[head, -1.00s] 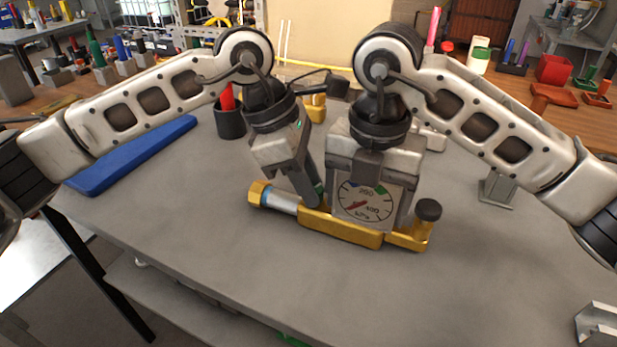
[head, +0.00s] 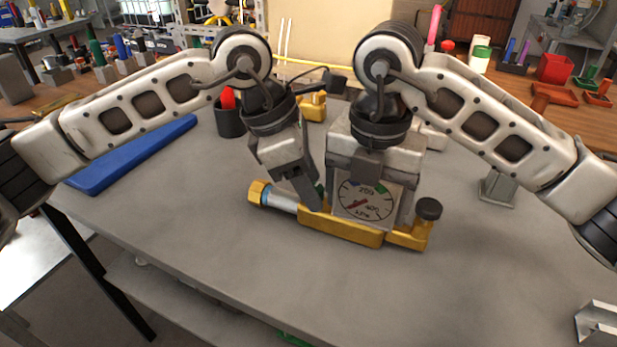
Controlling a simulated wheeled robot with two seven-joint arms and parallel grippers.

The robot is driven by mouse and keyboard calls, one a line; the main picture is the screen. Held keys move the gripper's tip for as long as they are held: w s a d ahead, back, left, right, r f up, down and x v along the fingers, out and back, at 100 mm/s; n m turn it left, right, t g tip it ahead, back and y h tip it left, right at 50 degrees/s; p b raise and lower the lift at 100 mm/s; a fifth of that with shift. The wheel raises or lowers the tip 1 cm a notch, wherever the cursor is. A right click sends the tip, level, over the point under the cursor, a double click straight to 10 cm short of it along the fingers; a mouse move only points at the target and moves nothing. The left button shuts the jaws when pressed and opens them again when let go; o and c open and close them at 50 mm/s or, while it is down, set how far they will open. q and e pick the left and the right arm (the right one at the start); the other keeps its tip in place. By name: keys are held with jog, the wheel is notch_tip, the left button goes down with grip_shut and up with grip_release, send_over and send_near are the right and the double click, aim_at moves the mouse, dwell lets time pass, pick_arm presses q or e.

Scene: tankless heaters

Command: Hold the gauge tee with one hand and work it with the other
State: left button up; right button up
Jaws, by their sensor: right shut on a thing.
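The gauge tee (head: 340,228) lies on the grey bench top, a brass body with a hex nut and silver collar at its left end and a black knob (head: 428,209) at its right end. Its square-framed dial (head: 364,200) faces me, with a red needle pointing down-left. My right gripper (head: 365,178) comes down from above and is shut on the gauge tee around the dial. My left gripper (head: 314,202) is tilted, its finger tips at the brass body just left of the dial. The gap between the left fingers is hidden.
A blue bar (head: 135,157) lies at the bench's left edge. A dark cup (head: 230,118) with a red item stands behind my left gripper. A grey metal stand (head: 497,190) is at the right. The bench in front of the tee is clear.

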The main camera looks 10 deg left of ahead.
pick_arm(q)
jog(key=v, duration=1.2)
jog(key=shift+d, duration=0.1)
